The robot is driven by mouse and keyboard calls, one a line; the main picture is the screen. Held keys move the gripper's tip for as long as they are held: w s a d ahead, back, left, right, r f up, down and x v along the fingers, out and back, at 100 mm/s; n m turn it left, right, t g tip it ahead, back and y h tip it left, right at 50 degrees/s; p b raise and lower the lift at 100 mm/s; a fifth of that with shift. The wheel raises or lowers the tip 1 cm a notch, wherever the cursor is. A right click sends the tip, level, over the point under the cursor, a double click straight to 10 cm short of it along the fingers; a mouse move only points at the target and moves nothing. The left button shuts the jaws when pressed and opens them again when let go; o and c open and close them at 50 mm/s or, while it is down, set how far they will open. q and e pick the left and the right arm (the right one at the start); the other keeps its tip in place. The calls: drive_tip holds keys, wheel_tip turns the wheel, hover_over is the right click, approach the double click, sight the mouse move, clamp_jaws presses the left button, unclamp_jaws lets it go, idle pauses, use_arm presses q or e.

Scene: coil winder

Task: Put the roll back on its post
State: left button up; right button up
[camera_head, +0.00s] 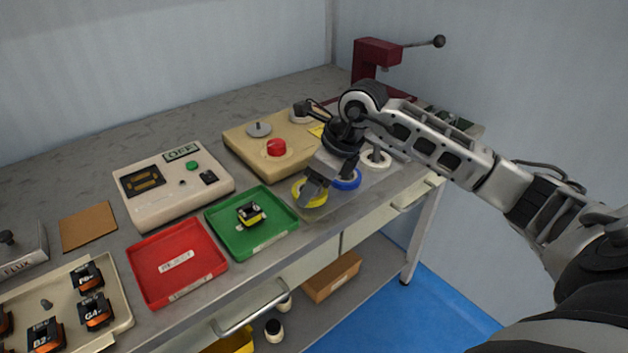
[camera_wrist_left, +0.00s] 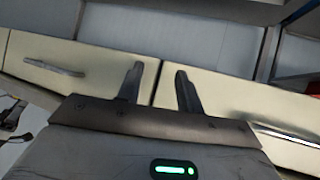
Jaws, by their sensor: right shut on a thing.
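A yellow roll (camera_head: 298,188) is at the front edge of the bench, at the jaws of my right gripper (camera_head: 314,189). The gripper points down, is shut on the yellow roll and hides part of it. A blue roll (camera_head: 349,184) lies just right of it, and a white roll (camera_head: 378,164) farther right. The post for the yellow roll cannot be made out, and I cannot tell whether the roll touches the surface below. My left gripper (camera_wrist_left: 158,84) shows only in the left wrist view, open and empty in front of pale drawer fronts.
A beige winder box with a red button (camera_head: 277,147) stands behind the rolls. A green tray (camera_head: 276,235) with a small coil is to the left, then a red tray (camera_head: 143,268). A dark red press (camera_head: 367,56) stands at the back.

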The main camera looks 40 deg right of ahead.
drive_tip(key=shift+f+b, duration=0.4)
drive_tip(key=shift+f, duration=0.2)
use_arm(q)
drive_tip(key=shift+s+d+f+g, duration=0.1)
drive_tip(key=shift+s+f+g, duration=0.25)
drive_tip(key=shift+f, duration=0.5)
use_arm(e)
drive_tip(key=o, duration=1.1)
drive_tip(key=shift+c, duration=0.2)
drive_tip(key=shift+s+d+r, duration=0.1)
drive_tip(key=shift+d+r, duration=0.05)
drive_tip(key=shift+r, duration=0.35)
use_arm(q)
drive_tip(key=r, duration=0.2)
drive_tip(key=r+t, duration=0.1)
drive_tip(key=shift+w+d+r+n+h, duration=0.3)
drive_tip(key=shift+w+r, duration=0.05)
drive_tip(key=shift+r, duration=0.05)
use_arm(e)
drive_tip(key=v, duration=1.5)
drive_tip(key=shift+d, duration=0.1)
